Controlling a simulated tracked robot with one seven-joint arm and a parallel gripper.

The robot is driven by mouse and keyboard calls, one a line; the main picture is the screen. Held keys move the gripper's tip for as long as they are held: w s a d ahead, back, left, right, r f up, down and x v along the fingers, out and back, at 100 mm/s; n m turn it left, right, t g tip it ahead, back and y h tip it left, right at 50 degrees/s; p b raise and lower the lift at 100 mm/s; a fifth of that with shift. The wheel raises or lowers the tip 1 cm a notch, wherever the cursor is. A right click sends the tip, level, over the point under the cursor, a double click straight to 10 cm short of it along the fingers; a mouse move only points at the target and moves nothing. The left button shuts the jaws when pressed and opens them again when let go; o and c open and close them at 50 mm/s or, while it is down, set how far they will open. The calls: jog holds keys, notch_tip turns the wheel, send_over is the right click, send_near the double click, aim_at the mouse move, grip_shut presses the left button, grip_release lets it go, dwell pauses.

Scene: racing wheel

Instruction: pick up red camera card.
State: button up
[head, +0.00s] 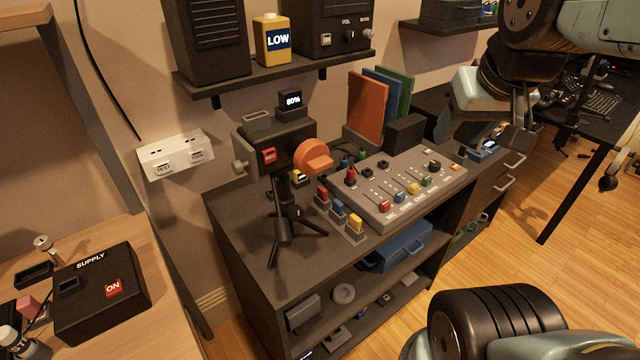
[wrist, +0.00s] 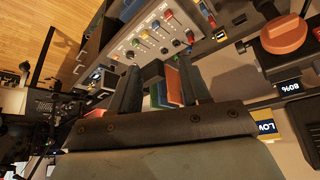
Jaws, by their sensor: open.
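The red camera card (head: 321,192) stands in a small holder on the dark cabinet top, in a row with a blue card (head: 338,207) and a yellow card (head: 355,221). The row is right of the tripod camera (head: 275,145) and left of the mixer. My gripper (head: 475,135) is open and apart from the cards, over the right end of the cabinet in the head view. In the wrist view its two dark fingers (wrist: 160,85) are spread and hold nothing. The small card row shows at the top right there, partly cut off.
The mixer (head: 400,187) and upright folders (head: 382,100) lie between my gripper and the cards. The camera's tripod legs (head: 283,230) stand close to the row.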

jog(key=shift+w, duration=0.6)
jog(key=n+g, duration=0.6)
jog(key=n, duration=0.1)
send_over(322, 188)
notch_tip(322, 188, down, 20)
jog(key=r, duration=0.1)
notch_tip(322, 188, down, 14)
jog(key=shift+w, duration=0.1)
grip_shut()
